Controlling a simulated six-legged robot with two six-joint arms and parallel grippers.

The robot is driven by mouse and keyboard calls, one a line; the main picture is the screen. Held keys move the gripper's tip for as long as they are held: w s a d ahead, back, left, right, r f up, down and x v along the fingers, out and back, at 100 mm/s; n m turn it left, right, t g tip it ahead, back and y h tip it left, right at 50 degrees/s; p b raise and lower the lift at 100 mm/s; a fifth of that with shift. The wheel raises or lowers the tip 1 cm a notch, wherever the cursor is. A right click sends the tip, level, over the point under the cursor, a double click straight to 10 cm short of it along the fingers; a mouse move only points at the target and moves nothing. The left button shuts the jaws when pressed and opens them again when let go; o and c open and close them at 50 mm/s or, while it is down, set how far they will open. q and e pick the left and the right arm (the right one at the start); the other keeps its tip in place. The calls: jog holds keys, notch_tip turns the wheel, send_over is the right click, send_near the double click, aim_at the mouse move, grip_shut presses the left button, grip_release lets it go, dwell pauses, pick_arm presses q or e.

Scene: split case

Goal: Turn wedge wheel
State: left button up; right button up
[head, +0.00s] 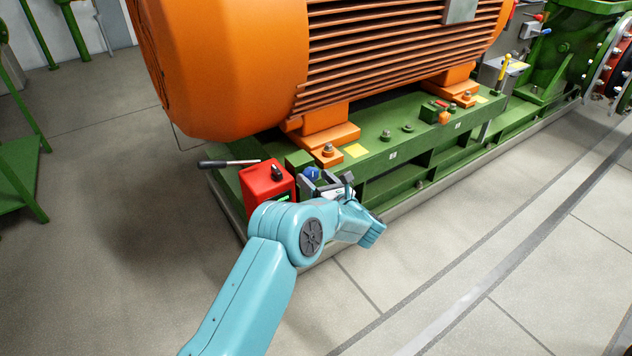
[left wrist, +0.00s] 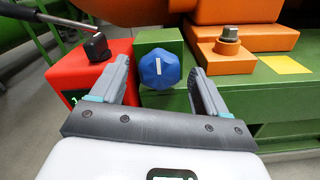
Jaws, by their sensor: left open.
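The wedge wheel appears to be the blue faceted knob with a white line on its face. It sits on a green block (left wrist: 158,40) at the corner of the green base frame. In the left wrist view the blue knob (left wrist: 160,69) lies between the two open fingers of my left gripper (left wrist: 160,80), with a gap on each side. The white line stands nearly upright. In the head view the blue knob (head: 312,173) shows just beyond my left gripper (head: 325,182), whose fingers are partly hidden by my wrist. My right gripper is not in view.
An orange motor (head: 300,65) overhangs the green base (head: 400,152). A bolted orange foot (left wrist: 228,52) is right of the knob. The floor in front is clear.

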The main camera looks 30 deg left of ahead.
pick_arm(q)
jog(key=shift+a, duration=0.15)
jog(key=c, duration=1)
jog(key=shift+c, duration=0.2)
jog(key=shift+f+m, duration=0.1)
jog(key=shift+m, duration=0.2)
